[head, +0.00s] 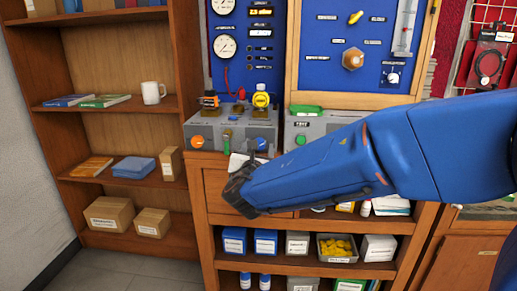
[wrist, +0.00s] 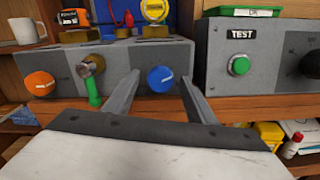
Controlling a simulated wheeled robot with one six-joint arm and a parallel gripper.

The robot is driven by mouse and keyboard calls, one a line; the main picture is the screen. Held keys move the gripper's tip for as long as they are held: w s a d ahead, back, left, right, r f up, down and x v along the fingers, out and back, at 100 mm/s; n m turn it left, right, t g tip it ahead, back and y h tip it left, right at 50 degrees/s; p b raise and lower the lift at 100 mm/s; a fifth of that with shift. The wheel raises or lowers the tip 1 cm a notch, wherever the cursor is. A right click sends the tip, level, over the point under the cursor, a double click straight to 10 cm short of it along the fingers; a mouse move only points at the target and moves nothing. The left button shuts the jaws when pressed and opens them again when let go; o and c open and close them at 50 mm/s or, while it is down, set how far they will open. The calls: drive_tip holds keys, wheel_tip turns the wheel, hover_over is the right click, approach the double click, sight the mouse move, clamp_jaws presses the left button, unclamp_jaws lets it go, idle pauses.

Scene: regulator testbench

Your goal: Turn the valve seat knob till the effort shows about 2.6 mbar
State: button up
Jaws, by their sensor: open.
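A grey bench unit (head: 240,120) carries an orange knob (wrist: 40,83), a green-handled lever (wrist: 92,85) and a blue knob (wrist: 160,79) with a white pointer line. I cannot read which is the valve seat knob. My gripper (wrist: 159,76) is open, its two grey fingers pointing at the unit's front with the blue knob between them in the picture. No contact with the knob shows. In the head view my gripper (head: 240,167) is in front of the unit; the blue knob (head: 261,145) shows just above it. Dark displays (head: 260,11) are too small to read.
Two round gauges (head: 225,46) are on the blue panel. A yellow-topped regulator (head: 261,98) stands on the unit. A grey box with a green TEST button (wrist: 239,66) is close on the right. Shelves with a white mug (head: 152,93) and boxes are on the left.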

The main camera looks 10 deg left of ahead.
drive_tip(key=c, duration=1)
drive_tip(key=shift+m, duration=0.7)
drive_tip(key=shift+c, duration=0.2)
drive_tip(key=o, duration=1)
drive_tip(key=shift+o, duration=0.2)
drive_tip(key=s, duration=1.7)
drive_tip(key=shift+s+d, duration=0.2)
drive_tip(key=shift+d, duration=0.15)
